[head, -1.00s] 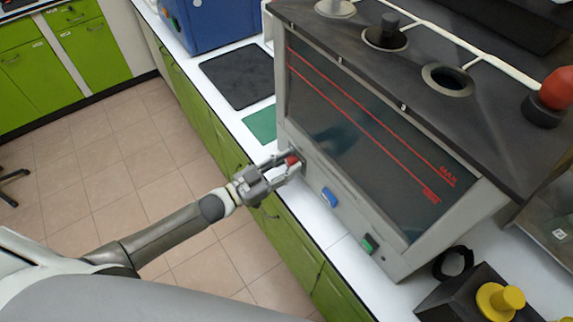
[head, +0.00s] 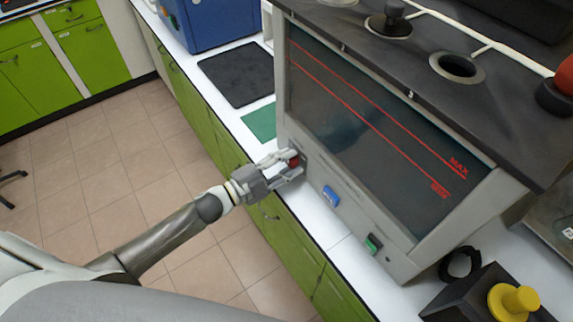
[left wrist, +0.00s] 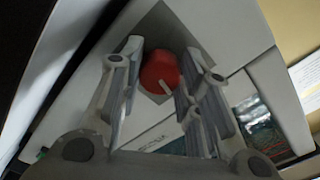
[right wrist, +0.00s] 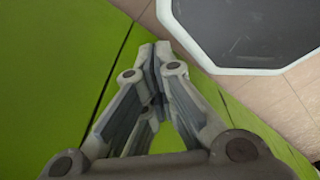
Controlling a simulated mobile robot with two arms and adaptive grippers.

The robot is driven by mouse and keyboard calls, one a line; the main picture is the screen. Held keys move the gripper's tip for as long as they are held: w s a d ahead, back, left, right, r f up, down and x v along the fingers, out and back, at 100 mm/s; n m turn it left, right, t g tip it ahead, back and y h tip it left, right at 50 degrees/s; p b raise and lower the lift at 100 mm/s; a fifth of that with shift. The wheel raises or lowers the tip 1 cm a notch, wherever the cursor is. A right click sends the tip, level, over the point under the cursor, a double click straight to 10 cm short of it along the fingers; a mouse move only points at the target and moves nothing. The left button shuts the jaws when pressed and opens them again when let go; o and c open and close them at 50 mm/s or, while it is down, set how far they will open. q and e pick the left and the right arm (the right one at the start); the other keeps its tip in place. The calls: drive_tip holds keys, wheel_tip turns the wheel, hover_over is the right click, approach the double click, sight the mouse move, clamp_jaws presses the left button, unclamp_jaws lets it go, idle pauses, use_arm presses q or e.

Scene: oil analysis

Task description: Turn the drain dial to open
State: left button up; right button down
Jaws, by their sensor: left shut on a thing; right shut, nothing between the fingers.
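A red dial (head: 294,161) with a white pointer line sits on the lower front panel of the grey bath unit (head: 405,262). Any marks around the dial are not readable. My right gripper (right wrist: 155,50) is shut and empty in front of green cabinet fronts; it is not in the head view.
A blue knob (head: 331,196) and a green switch (head: 374,243) are on the same panel, right of the dial. A black mat (head: 238,74) and a green mat (head: 259,122) lie on the white bench. A yellow knob (head: 513,300) stands at lower right.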

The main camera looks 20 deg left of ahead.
use_arm(q)
drive_tip(key=m+b, duration=0.1)
drive_tip(key=m, duration=0.3)
drive_tip(key=shift+f+b, duration=0.15)
drive_tip(key=shift+b, duration=0.25)
drive_tip(key=shift+m+b, duration=0.45)
drive_tip(key=shift+m, duration=0.85)
drive_tip(key=o, duration=1)
drive_tip(key=shift+s+a, duration=0.3)
drive_tip(key=shift+s, duration=0.15)
drive_tip(key=v, duration=1.1)
